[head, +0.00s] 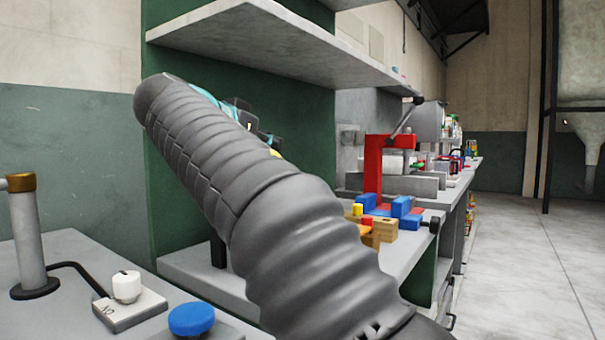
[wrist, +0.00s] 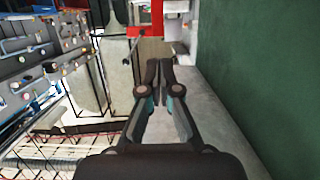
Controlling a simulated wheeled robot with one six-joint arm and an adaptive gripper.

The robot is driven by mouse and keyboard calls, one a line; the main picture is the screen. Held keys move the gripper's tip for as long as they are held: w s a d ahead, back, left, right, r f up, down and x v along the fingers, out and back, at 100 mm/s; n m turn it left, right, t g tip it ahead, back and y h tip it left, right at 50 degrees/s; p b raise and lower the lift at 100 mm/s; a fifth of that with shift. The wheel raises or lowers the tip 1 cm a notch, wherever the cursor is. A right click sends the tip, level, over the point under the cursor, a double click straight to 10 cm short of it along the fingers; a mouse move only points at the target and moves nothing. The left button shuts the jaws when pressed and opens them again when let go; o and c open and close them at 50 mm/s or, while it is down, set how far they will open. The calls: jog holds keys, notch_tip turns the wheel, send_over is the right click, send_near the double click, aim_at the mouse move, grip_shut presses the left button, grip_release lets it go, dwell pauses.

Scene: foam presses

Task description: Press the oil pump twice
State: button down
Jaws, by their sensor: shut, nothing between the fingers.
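My gripper (wrist: 158,76) shows in the wrist view with its two dark fingers together and nothing between them. It points along a grey bench surface beside the green panel. In the head view my ribbed grey arm crosses the middle and hides most of the gripper; only bits of teal and black show behind it. I cannot make out the oil pump for certain in either view. A dark upright part (head: 218,251) shows below my arm on the bench, mostly hidden, and I cannot tell what it belongs to.
A grey shelf (head: 270,45) overhangs the bench in front of the green back panel (head: 185,160). A red press with a lever (head: 373,170) and blue and wooden blocks (head: 385,229) stand right of my arm. A blue knob (head: 191,319) and white dial (head: 127,287) are near left. Open floor (head: 540,270) lies right.

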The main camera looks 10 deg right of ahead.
jog(key=w+d+f, duration=0.1)
jog(key=w+d, duration=0.1)
jog(key=w+d+f, duration=0.2)
jog(key=d, duration=0.1)
jog(key=w+d+f, duration=0.2)
jog(key=w, duration=0.1)
jog(key=shift+d+f+b, duration=0.2)
jog(key=shift+d+b, duration=0.15)
jog(key=shift+b, duration=0.05)
jog(key=shift+f, duration=0.5)
jog(key=shift+f, duration=0.1)
notch_tip(320, 180, down, 2)
jog(key=b, duration=0.3)
jog(key=shift+f, duration=0.15)
